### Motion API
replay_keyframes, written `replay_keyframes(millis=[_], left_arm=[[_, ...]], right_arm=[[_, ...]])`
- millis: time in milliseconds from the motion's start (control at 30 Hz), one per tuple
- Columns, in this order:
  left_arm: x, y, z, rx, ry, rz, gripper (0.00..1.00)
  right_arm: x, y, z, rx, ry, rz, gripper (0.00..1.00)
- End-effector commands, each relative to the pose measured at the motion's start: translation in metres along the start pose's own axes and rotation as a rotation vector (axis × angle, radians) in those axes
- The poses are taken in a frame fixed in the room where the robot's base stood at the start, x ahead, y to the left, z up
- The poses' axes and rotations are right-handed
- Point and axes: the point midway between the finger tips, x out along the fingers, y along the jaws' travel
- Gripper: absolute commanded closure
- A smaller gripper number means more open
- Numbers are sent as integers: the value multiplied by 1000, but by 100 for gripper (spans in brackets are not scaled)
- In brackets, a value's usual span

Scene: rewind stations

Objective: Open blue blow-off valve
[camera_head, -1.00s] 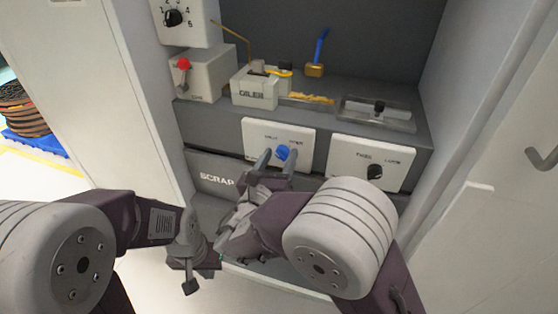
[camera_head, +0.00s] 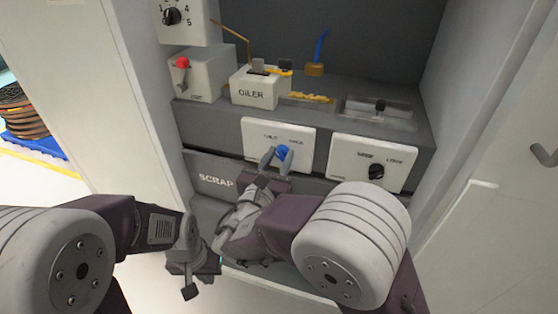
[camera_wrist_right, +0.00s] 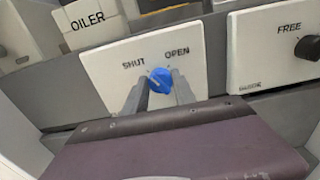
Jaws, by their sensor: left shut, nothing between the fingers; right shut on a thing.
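The blue valve knob (camera_head: 283,152) sits on a white panel (camera_head: 252,133) on the front of the grey bench. In the right wrist view the knob (camera_wrist_right: 159,80) is below the words SHUT and OPEN. A small pale mark shows at its upper left, toward SHUT. My right gripper (camera_head: 276,156) is shut on the knob, one finger on each side; both fingers also show in the right wrist view (camera_wrist_right: 159,90). My left gripper (camera_head: 190,282) is shut and empty, low and left of the panel, apart from everything.
A white panel with a black knob (camera_head: 376,171), marked FREE, is to the right. A SCRAP drawer front (camera_head: 216,182) lies below left. On the bench stand the OILER box (camera_head: 252,95), a red-knobbed box (camera_head: 205,80) and a blue lever on a brass block (camera_head: 315,69).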

Motion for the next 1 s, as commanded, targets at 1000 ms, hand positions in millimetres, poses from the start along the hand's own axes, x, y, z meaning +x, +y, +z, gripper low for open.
replay_keyframes(millis=[1000], left_arm=[[114,-2,12,0,0,0,100]], right_arm=[[0,-2,-9,959,2,-1,100]])
